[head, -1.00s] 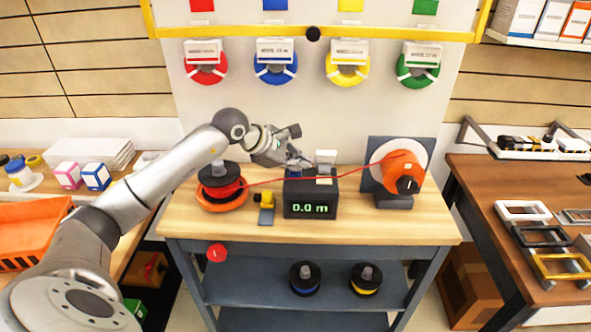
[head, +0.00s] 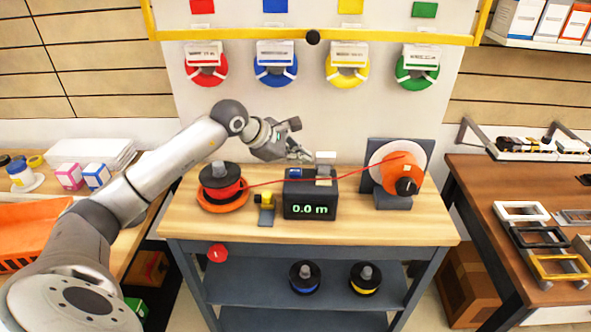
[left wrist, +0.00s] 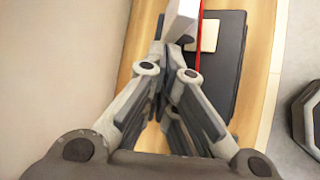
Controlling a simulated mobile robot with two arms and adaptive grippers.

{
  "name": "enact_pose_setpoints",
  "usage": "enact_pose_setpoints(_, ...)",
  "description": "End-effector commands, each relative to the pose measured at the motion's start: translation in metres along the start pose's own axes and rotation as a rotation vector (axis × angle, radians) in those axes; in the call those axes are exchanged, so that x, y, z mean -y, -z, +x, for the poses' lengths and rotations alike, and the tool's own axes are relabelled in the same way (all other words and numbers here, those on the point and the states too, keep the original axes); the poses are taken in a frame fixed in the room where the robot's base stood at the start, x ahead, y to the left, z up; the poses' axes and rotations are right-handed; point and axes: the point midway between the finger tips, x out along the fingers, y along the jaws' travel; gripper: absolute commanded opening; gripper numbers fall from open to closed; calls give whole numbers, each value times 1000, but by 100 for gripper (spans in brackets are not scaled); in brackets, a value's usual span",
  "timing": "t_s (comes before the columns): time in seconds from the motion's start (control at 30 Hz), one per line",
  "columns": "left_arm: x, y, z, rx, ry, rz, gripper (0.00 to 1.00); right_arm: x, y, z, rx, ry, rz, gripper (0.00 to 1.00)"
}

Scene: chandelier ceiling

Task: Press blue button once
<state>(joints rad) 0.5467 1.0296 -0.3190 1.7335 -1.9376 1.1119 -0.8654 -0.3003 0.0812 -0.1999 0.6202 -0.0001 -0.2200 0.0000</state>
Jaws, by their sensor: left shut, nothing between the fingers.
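The blue button (head: 295,173) shows on top of the black meter box (head: 310,208), at the left of its upper side. The box stands on the wooden workbench, and its green display reads 0.0 m. My left gripper (head: 302,156) is shut and empty, just above and behind the box and apart from the button. In the left wrist view the shut fingers (left wrist: 172,60) hang beside the dark top of the box (left wrist: 228,70); the button is not visible there. My right gripper is not in view.
A red wire (head: 345,175) runs over the box from the red spool (head: 222,187) to the orange reel (head: 398,175). A light block (head: 325,160) stands on the box beside the gripper. A small yellow and grey device (head: 266,206) sits left of the box. The bench front is clear.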

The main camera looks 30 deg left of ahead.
Motion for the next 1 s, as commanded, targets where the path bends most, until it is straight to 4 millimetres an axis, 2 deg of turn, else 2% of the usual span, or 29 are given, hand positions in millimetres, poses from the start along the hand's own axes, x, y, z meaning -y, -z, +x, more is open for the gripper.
enact_pose_setpoints(0.4,-22,-22,-30,0,-1,1,0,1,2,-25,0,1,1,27)
enact_pose_setpoints(1.0,-22,-22,-31,0,0,0,0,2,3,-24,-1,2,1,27)
